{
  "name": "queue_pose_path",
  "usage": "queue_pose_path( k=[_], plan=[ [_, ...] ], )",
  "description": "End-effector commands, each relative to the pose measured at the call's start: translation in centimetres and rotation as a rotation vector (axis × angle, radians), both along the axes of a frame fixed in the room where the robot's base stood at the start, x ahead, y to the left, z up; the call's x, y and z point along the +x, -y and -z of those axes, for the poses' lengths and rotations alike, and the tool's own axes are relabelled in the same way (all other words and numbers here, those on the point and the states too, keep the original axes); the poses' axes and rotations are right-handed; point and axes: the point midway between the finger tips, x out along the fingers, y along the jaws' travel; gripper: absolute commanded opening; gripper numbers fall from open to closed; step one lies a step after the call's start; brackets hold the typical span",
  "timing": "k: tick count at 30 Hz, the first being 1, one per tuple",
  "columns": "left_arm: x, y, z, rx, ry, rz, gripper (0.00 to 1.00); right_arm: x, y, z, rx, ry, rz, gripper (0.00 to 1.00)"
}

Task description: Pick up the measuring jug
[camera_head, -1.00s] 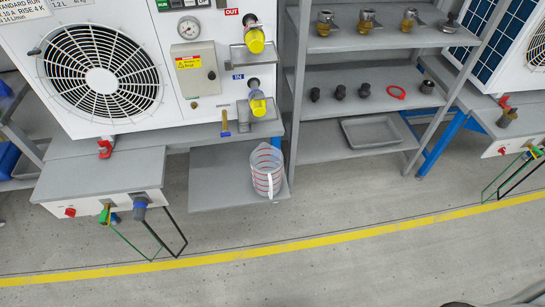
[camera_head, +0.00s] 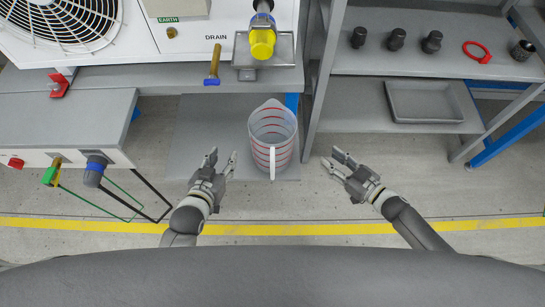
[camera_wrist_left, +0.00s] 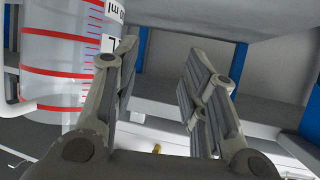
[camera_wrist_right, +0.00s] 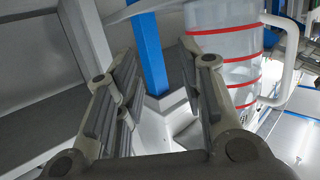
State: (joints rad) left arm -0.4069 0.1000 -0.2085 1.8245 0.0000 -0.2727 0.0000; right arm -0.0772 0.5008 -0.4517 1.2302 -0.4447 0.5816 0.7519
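The measuring jug (camera_head: 272,134) is clear with red lines and a white handle. It stands upright on the low grey shelf (camera_head: 200,130), its handle facing me. My left gripper (camera_head: 223,160) is open and empty, to the left of the jug and apart from it. My right gripper (camera_head: 331,160) is open and empty, to the right of the jug and apart from it. The jug shows at the left of the left wrist view (camera_wrist_left: 68,60) and at the upper right of the right wrist view (camera_wrist_right: 225,45). It is not between the fingers in either wrist view.
A shelf rack stands right of the jug, with a grey tray (camera_head: 425,102) on its lower shelf. The drain fitting with a yellow cap (camera_head: 262,42) hangs above the jug. A control box (camera_head: 60,150) with cables is at the left. The floor in front is clear.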

Motion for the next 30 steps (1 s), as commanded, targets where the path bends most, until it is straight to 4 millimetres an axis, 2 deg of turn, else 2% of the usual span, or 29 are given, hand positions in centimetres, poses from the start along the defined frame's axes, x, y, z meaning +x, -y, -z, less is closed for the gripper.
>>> queue_pose_path(
  k=[1, 5, 9, 12, 18, 25, 30],
  plan=[
    [0.8, 0.3, -1.0, -0.018, 0.073, 0.002, 0.4, 0.1, -1.2, 0.5, 0.029, 0.04, -0.081, 0.36],
    [1.5, 0.7, -7.3, -0.06, 0.244, 0.006, 0.4, -1.5, -4.1, -1.5, 0.103, 0.097, -0.293, 0.36],
    [0.8, 0.8, -13.0, -0.097, 0.39, 0.008, 0.4, -4.1, -6.2, -2.6, 0.148, 0.111, -0.487, 0.36],
    [0.0, 0.6, -16.0, -0.116, 0.46, 0.01, 0.4, -5.7, -7.0, -3.1, 0.163, 0.106, -0.583, 0.36],
    [-0.8, 0.6, -18.9, -0.136, 0.538, 0.012, 0.4, -7.0, -8.4, -3.6, 0.175, 0.097, -0.662, 0.36],
    [-1.1, 0.8, -21.3, -0.17, 0.664, 0.019, 0.4, -6.3, -11.9, -3.7, 0.177, 0.097, -0.663, 0.36],
    [-1.3, 0.9, -22.4, -0.184, 0.715, 0.021, 0.4, -6.0, -13.1, -3.6, 0.175, 0.097, -0.66, 0.36]
  ],
)
